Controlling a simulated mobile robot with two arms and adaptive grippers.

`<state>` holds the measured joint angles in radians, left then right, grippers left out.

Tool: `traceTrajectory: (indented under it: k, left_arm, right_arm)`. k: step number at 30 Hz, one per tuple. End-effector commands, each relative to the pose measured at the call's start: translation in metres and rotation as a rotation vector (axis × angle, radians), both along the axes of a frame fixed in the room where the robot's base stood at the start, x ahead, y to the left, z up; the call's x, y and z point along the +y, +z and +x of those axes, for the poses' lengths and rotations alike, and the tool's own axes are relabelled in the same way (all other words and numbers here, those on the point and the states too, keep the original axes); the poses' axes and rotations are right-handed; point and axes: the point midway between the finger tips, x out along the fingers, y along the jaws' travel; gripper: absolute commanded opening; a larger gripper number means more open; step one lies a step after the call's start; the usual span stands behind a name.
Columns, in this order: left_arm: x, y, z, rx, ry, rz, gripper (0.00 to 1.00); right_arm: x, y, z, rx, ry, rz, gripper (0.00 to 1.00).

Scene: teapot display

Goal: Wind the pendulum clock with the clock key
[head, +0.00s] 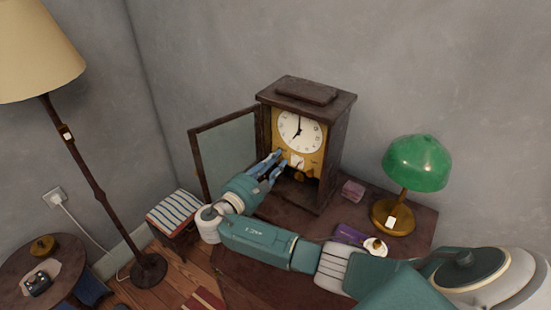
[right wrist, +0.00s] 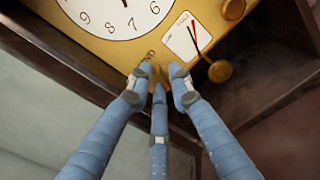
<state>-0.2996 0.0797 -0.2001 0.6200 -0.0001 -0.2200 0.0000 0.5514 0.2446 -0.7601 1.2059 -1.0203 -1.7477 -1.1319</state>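The pendulum clock (head: 334,135) is a dark wooden case with a brass front and a white dial (head: 300,131). Its glazed door (head: 226,158) stands open to the left. My right gripper (head: 282,160) reaches up to the brass front just below the dial. In the right wrist view its three blue fingers (right wrist: 160,78) converge close to the plate. A small brass-coloured piece shows between the fingertips; I cannot tell whether it is the clock key or whether the fingers grip it. The round brass pendulum bob (right wrist: 220,71) hangs to the right of the fingers. My left gripper is out of view.
The clock stands on a dark wooden table (head: 400,215). A green-shaded lamp (head: 417,163), a small pinkish box (head: 353,190) and a purple item (head: 349,232) are to its right. A floor lamp (head: 100,195) and round side table (head: 70,260) stand left.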

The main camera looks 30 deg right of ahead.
Motion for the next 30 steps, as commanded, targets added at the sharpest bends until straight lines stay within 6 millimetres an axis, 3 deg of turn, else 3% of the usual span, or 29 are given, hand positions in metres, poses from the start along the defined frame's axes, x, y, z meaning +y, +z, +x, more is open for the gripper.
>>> traceTrajectory:
  k: [8,12,23,30]
  left_arm:
    - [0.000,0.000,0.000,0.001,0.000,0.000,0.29]
    - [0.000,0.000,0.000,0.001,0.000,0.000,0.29]
    - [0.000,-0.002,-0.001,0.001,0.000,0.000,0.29]
    - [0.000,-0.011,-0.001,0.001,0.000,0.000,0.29]
  right_arm:
    - [-0.002,0.000,0.001,-0.001,0.000,0.000,0.20]
    - [-0.002,0.000,0.001,-0.001,0.000,0.000,0.00]
    - [-0.001,-0.001,0.001,-0.025,0.001,0.011,0.00]
    - [-0.001,-0.002,0.000,-0.138,0.000,0.058,0.00]
